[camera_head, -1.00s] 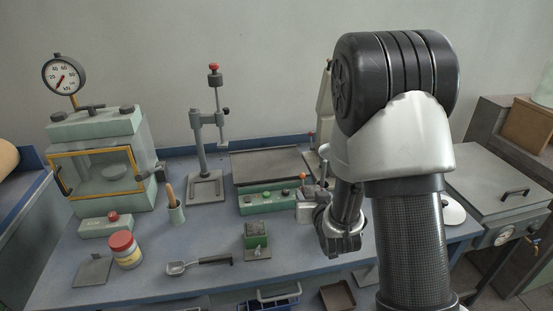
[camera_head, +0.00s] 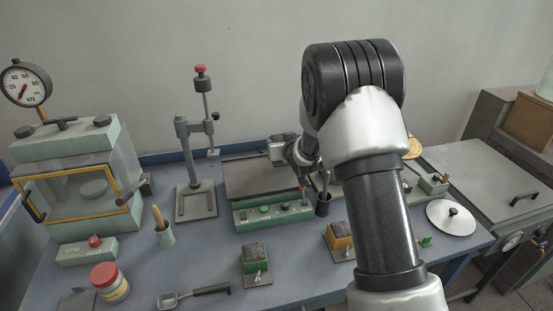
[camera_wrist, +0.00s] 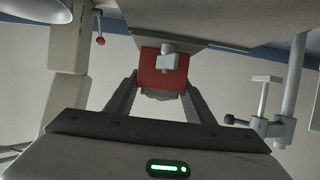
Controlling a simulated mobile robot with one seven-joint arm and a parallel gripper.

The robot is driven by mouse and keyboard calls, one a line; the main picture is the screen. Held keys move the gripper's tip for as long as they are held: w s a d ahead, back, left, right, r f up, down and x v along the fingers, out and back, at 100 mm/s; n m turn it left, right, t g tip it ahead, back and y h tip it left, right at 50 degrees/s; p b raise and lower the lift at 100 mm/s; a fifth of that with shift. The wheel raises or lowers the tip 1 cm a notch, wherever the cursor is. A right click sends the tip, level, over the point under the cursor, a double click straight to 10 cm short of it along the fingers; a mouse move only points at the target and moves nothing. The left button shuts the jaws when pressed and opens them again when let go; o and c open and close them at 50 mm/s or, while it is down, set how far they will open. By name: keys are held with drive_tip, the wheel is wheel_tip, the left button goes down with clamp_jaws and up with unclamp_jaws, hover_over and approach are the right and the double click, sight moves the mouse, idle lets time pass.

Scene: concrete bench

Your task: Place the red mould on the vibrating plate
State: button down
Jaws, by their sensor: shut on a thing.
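The red mould (camera_wrist: 176,80) shows in the wrist view between the two fingers of my gripper (camera_wrist: 160,92), which are shut on it. A grey clamp piece sits on the mould's face. In the head view my gripper (camera_head: 280,150) is over the back right part of the vibrating plate (camera_head: 247,184), a dark flat plate behind a green control box (camera_head: 275,213). The red mould is hidden there by my gripper and wrist. I cannot tell whether the mould touches the plate.
A tall stand (camera_head: 187,150) rises left of the plate. A dark cup (camera_head: 323,204) with tools stands right of the control box. A green mould (camera_head: 254,258) and a yellow mould (camera_head: 340,236) are on the bench in front. The plate's left part is bare.

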drive_tip(key=shift+w+f, duration=0.1)
drive_tip(key=shift+f, duration=2.4)
drive_tip(key=shift+f+b, duration=0.2)
drive_tip(key=shift+b, duration=0.2)
drive_tip(key=c, duration=0.8)
unclamp_jaws()
drive_tip(key=shift+c, duration=0.2)
